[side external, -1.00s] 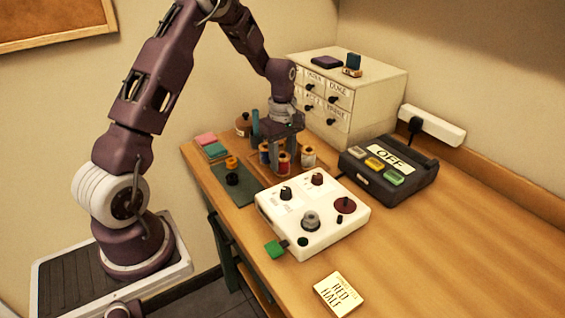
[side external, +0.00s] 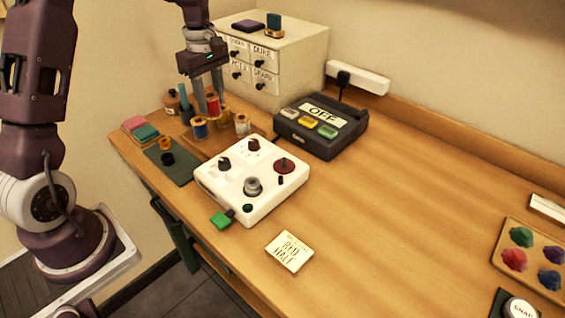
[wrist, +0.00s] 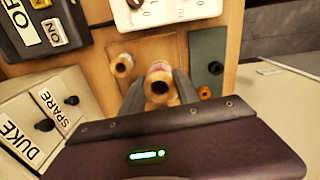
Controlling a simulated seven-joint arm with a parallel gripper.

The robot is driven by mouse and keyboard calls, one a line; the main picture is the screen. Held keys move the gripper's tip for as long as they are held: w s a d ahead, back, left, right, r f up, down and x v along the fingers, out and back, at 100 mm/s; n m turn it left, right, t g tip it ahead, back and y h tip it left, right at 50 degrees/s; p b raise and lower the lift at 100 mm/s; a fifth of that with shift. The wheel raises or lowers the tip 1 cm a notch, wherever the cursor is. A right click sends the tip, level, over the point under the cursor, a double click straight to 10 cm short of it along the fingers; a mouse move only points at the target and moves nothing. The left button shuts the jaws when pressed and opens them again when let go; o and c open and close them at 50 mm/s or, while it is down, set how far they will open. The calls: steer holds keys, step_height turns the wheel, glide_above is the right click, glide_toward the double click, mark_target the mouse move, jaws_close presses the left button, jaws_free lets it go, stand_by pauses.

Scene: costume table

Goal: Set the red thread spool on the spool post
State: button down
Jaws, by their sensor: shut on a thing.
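The red thread spool (side external: 213,105) is upright between the fingers of my gripper (side external: 209,98), above the wooden spool tray (side external: 216,145). In the wrist view, the spool's wooden end (wrist: 159,88) shows between the two shut fingers of my gripper (wrist: 160,92), with a little red thread behind it. A blue spool (side external: 200,130) and a cream spool (side external: 242,125) stand below and beside it. I cannot tell which part is the spool post; the white box (side external: 235,205) carries a dark red disc (side external: 285,165) and a grey ringed fitting (side external: 253,186).
A dark switch box (side external: 345,143) with an OFF label and a drawer cabinet (side external: 290,65) stand behind. A green mat (side external: 182,172), with an orange piece (side external: 165,143) and black piece (side external: 167,158), lies left. A RED HALF card (side external: 289,252) lies in front.

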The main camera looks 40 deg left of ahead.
stand_by(0.4)
steer(key=d+m, duration=0.1)
steer(key=d, duration=0.6)
steer(key=w+d+r+m, duration=0.1)
steer(key=d+m, duration=0.1)
steer(key=d, duration=0.5)
steer(key=w+d+m, duration=0.1)
steer(key=d, duration=0.7)
steer(key=shift+w+r+m, duration=0.2)
steer(key=shift+r+m, duration=0.1)
steer(key=shift+r, duration=0.05)
steer(key=shift+f, duration=2.8)
steer(key=shift+f, duration=0.5)
steer(key=c, duration=1.2)
jaws_free()
steer(key=shift+o, duration=0.2)
